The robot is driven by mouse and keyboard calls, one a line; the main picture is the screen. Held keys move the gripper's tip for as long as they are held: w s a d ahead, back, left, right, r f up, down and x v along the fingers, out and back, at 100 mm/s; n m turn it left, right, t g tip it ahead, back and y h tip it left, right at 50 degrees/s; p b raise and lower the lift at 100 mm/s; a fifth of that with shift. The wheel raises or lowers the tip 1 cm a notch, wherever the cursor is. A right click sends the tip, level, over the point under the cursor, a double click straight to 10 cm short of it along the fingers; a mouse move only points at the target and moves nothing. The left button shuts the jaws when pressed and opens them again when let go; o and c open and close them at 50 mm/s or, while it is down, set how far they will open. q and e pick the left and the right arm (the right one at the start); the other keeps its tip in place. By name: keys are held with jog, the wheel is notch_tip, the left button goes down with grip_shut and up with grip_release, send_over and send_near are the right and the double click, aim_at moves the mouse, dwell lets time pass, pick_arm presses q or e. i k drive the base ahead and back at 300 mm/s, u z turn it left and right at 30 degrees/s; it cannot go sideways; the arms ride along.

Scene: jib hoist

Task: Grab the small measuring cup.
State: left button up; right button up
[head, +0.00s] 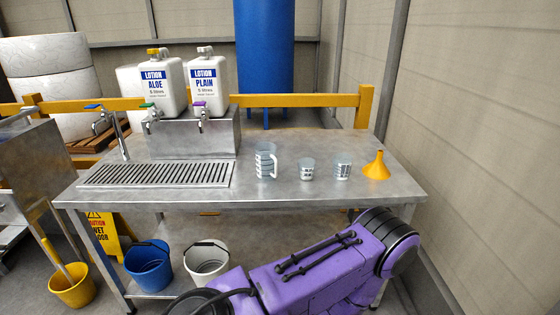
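Three clear measuring vessels with printed scales stand upright in a row on the steel table (215,198). The tall jug with a handle (265,160) is on the left. The middle cup (306,170) has no handle and looks slightly the smallest. The right cup (342,169) is close to it in size, so I cannot be sure which is the small measuring cup. Neither of my grippers is in view. Only a purple arm link of mine shows at the bottom right, in front of the table, apart from the cups.
An orange funnel (376,166) stands right of the cups. Lotion containers, ALOE (163,90) and PLAIN (208,90), sit on a steel stand (222,138) behind a drain grate (155,174). A blue bucket (148,268) and a white bucket (206,262) are below. The table front near the cups is clear.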

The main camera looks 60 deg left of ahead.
aim_at(307, 170)
jog(key=u, duration=0.85)
jog(key=i, duration=0.75)
jog(key=u, duration=0.8)
